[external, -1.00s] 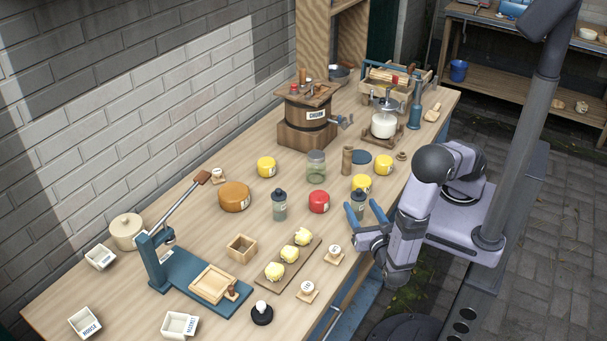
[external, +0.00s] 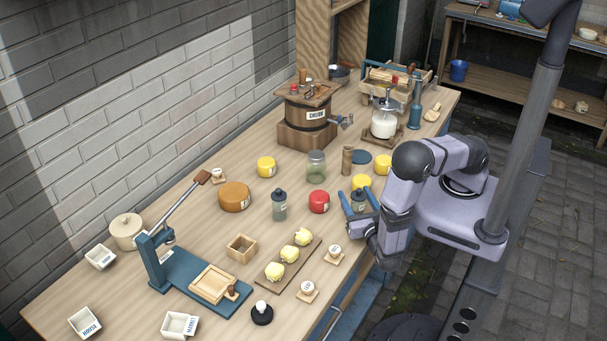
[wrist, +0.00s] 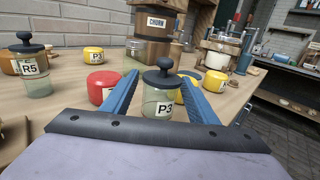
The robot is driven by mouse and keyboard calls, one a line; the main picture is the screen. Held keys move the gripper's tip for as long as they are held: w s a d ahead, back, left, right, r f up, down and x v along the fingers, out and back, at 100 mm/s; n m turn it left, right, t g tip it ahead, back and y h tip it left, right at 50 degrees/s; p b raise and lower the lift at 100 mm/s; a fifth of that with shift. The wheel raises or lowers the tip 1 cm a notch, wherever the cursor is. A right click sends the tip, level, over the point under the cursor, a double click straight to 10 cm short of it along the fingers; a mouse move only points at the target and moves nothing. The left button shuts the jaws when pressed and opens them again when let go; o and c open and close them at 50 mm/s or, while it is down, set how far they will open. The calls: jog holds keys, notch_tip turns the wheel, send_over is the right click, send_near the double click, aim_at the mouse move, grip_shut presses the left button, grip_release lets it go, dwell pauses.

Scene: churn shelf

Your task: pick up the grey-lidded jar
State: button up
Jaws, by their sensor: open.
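Two jars with dark grey lids stand upright on the bench. One, labelled P3, is at the front edge in the external view (external: 358,205); in the wrist view this P3 jar (wrist: 159,103) stands between my blue fingers. The other, labelled R5, is further left in the external view (external: 279,206); the R5 jar also shows at the left of the wrist view (wrist: 36,80). My gripper (external: 359,199) is open, its fingers on either side of the P3 jar; it also shows in the wrist view (wrist: 157,82). I cannot tell whether either finger touches the jar.
A clear jar (external: 316,165) and a wooden cylinder (external: 347,160) stand further back. A board with yellow lumps (external: 290,268) lies to the front left.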

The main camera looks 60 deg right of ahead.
jog(key=shift+x, duration=1)
jog(key=c, duration=1.3)
jog(key=shift+r, duration=0.15)
jog(key=shift+r+b, duration=0.35)
jog(key=shift+r, duration=4.55)
